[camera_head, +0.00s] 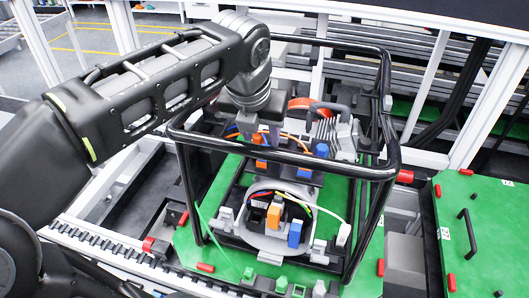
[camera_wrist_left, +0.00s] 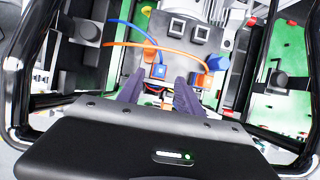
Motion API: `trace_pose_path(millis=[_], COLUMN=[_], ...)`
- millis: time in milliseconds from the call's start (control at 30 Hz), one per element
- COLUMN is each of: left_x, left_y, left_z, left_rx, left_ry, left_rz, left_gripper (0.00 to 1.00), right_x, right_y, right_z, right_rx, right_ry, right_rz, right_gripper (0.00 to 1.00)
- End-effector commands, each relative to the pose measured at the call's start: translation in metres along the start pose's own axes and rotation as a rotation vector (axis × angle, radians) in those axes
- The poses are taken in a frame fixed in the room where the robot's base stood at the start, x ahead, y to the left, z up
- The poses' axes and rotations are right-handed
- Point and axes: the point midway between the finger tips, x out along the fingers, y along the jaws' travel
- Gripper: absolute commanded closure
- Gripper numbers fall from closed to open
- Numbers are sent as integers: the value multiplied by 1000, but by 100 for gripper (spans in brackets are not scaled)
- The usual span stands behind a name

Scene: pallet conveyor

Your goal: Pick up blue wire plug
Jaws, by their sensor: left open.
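A blue wire plug (camera_wrist_left: 158,71) with a blue wire shows in the left wrist view, just ahead of my left gripper (camera_wrist_left: 161,84). The two dark fingers stand apart on either side of the plug's near end; I cannot tell if they touch it. In the head view my left gripper (camera_head: 263,136) points down over the fixture inside the black tube frame, and a small blue part (camera_head: 261,163) shows below it. Another blue plug (camera_head: 321,150) stands to the right. My right gripper is not in view.
The black tube frame (camera_head: 290,158) surrounds the fixture on the green pallet (camera_head: 213,258). An orange wire (camera_wrist_left: 140,46) passes close to the blue plug. An orange block (camera_head: 273,215) and a blue block (camera_head: 295,233) stand nearer the front. Another green panel (camera_head: 485,225) lies at right.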

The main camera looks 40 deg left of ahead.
Motion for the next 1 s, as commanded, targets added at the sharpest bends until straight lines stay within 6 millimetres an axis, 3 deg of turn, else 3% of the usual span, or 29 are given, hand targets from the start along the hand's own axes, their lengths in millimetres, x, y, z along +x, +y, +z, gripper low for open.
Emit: trace_pose_path(millis=[167, 500, 1000], left_x=[6, 50, 52], left_y=[0, 0, -1], left_z=[0, -2, -2], left_rx=[-1, 0, 0], left_ry=[3, 2, 0], left_rz=[2, 1, 0], left_gripper=[57, 57, 57], right_x=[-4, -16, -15], right_y=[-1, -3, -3], right_z=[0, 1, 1], right_rx=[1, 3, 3], right_ry=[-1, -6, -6], right_rz=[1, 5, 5], right_gripper=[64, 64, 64])
